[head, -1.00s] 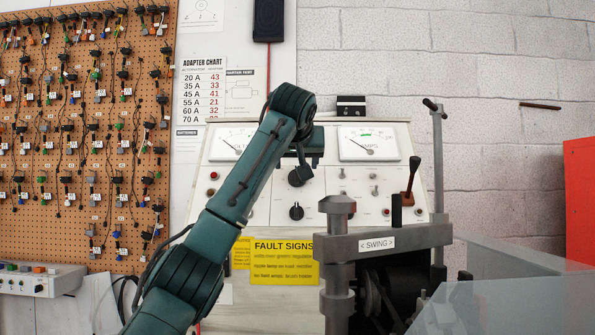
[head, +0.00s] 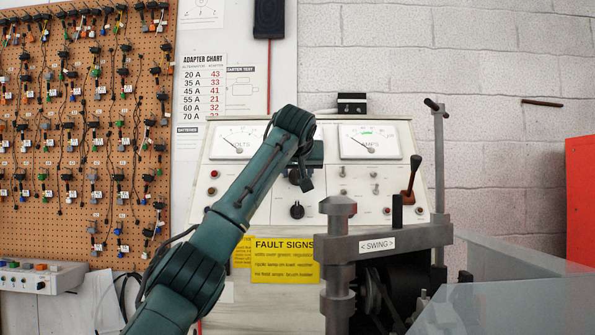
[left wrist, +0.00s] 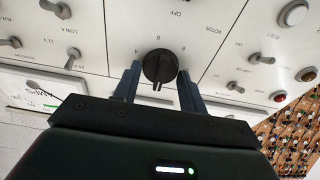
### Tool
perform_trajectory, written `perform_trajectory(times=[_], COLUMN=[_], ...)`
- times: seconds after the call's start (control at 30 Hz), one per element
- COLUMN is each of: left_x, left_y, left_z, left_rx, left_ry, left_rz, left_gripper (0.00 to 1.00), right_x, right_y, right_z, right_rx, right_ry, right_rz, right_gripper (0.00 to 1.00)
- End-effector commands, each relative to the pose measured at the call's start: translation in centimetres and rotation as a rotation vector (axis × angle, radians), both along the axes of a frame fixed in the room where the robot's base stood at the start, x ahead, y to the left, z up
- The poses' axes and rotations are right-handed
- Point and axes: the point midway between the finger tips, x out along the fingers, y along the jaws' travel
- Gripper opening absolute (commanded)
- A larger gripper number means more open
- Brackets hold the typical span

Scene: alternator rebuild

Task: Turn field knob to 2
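The test panel (head: 258,212) has two round black knobs in its middle column. The upper knob shows in the left wrist view (left wrist: 160,67), which looks at the panel roughly upside down. Numerals ring this knob, too small to read surely. A pale slot mark on it points toward the bottom of that picture. My left gripper (left wrist: 159,88) is open, with one finger on each side of the knob and a small gap visible. The lower knob (head: 297,210) is clear. My right gripper is not in view.
Toggle switches (left wrist: 263,59) and indicator lamps (left wrist: 293,13) sit beside the knob. A lever (head: 411,178) stands at the panel's right. A grey clamp post (head: 338,260) and swing arm (head: 400,239) stand in front, lower right. Volts and amps meters (head: 370,140) are above.

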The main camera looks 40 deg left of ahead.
Motion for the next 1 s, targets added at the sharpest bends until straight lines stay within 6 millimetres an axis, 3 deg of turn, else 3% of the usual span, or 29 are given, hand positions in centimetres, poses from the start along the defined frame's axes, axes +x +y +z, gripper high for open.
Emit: perform_trajectory(times=[0.27,0.67,1.0], left_x=[0.0,0.0,0.0], left_y=[0.0,0.0,0.0], left_z=[0.0,0.2,0.4], left_rx=[0.000,0.062,0.248], left_ry=[0.000,0.053,0.213], left_rz=[0.001,-0.046,-0.185], left_gripper=[0.19,0.19,0.19], right_x=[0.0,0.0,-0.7], right_y=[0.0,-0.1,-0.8], right_z=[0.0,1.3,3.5], right_rx=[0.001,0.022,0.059], right_ry=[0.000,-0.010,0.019], right_rz=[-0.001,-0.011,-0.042], right_gripper=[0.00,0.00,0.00])
